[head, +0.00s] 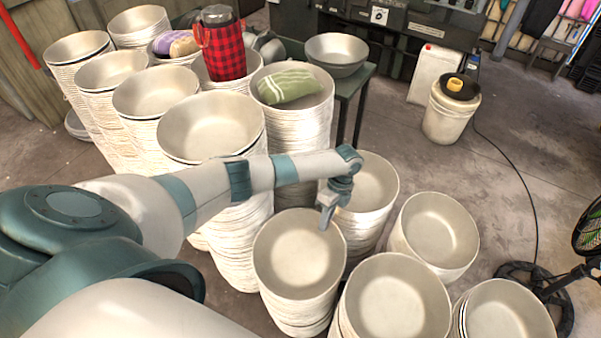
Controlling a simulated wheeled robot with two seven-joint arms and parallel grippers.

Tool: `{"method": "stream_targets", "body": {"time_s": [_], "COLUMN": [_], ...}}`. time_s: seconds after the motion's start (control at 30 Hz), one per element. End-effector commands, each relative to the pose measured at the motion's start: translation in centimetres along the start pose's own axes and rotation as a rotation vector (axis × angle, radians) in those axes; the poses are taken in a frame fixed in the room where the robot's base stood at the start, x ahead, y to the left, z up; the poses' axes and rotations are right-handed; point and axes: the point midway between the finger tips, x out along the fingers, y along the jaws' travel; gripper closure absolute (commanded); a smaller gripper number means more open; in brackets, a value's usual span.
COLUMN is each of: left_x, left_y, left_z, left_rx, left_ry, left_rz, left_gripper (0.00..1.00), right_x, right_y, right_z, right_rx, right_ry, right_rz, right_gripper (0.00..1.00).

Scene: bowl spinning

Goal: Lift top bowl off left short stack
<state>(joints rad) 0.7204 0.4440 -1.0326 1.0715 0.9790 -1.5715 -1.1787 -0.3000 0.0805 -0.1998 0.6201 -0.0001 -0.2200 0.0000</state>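Several short stacks of cream bowls stand in the lower middle and right of the head view. The top bowl (299,262) of the leftmost short stack lies below my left gripper (326,216). The gripper points down at that bowl's far right rim, with a fingertip overlapping the inside of the rim. I cannot tell whether it touches the rim or whether the fingers are closed on it. The bowl sits level on its stack. My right gripper is not in view.
Other short stacks stand close by: one behind (370,185), one to the right (440,230) and one in front (397,300). Tall bowl stacks (210,125) crowd the left. A white bucket (450,118) and a fan (588,235) stand at right, with open floor between.

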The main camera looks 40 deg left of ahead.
Motion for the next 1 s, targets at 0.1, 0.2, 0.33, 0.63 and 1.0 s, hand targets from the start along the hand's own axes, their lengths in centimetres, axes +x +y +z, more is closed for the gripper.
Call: {"method": "stream_targets", "body": {"time_s": [0.1,0.2,0.33,0.63,1.0], "left_x": [0.0,0.0,-0.1,-0.6,-4.0], "left_y": [-0.1,-0.1,-0.1,0.0,1.1], "left_z": [0.1,0.1,0.1,0.1,0.0], "left_rx": [0.001,0.001,0.001,0.001,0.001], "left_ry": [-0.002,-0.002,-0.002,-0.002,0.0], "left_rz": [-0.005,-0.005,-0.005,-0.005,-0.004], "left_gripper": [1.0,1.0,1.0,1.0,1.0], "right_x": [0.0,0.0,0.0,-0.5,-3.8], "right_y": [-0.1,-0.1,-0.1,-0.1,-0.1], "right_z": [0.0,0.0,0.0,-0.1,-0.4], "right_rx": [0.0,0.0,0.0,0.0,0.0], "right_ry": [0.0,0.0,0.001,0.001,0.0], "right_rz": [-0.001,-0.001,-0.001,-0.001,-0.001], "right_gripper": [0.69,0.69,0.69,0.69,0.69]}}
